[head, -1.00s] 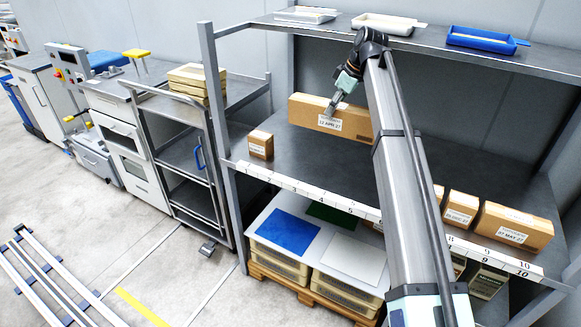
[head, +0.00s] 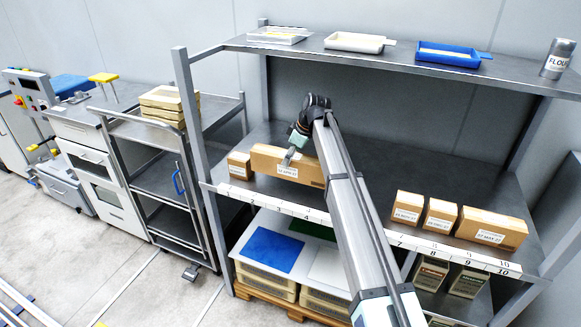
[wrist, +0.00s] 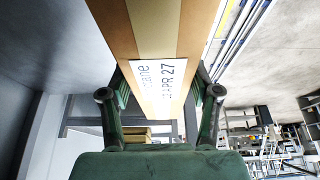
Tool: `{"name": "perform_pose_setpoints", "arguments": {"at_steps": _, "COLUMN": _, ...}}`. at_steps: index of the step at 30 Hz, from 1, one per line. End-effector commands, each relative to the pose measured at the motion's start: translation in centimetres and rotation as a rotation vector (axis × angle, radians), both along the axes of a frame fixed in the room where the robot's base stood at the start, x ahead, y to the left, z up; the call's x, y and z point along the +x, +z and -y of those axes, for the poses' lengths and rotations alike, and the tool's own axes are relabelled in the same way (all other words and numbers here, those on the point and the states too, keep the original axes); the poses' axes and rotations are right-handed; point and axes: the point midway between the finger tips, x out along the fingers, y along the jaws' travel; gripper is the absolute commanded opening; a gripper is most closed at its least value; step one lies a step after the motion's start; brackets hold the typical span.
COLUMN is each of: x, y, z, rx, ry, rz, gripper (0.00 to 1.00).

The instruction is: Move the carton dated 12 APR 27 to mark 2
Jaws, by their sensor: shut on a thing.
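The carton dated 12 APR 27 (head: 265,158) is a long brown box with a white label on its front. It is over the left part of the middle shelf, behind the numbered strip around marks 2 to 4, and beside a small carton. I cannot tell whether it touches the shelf. My gripper (head: 291,156) is shut on this carton. In the wrist view the carton (wrist: 158,45) lies between the two fingers (wrist: 160,98), its label partly reading "APR 27". The numbered strip (head: 264,203) runs along the shelf's front edge; the mark 2 area is left of the arm.
A small carton (head: 238,165) stands just left of the held carton, near mark 1, with little or no gap. Several dated cartons, including a long one (head: 491,229), stand at the right. The shelf's left post (head: 196,130) is close by. The shelf middle is clear.

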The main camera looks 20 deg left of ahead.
Motion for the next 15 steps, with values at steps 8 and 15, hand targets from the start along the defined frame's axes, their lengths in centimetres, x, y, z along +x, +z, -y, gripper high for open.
{"name": "perform_pose_setpoints", "arguments": {"at_steps": 8, "x": 0.0, "y": -1.7, "z": 0.0, "rx": 0.001, "ry": 0.0, "rz": 0.001, "gripper": 0.05}}
{"name": "perform_pose_setpoints", "arguments": {"at_steps": 15, "x": 0.0, "y": -4.6, "z": 0.0, "rx": 0.0, "ry": 0.0, "rz": -0.001, "gripper": 0.05}}
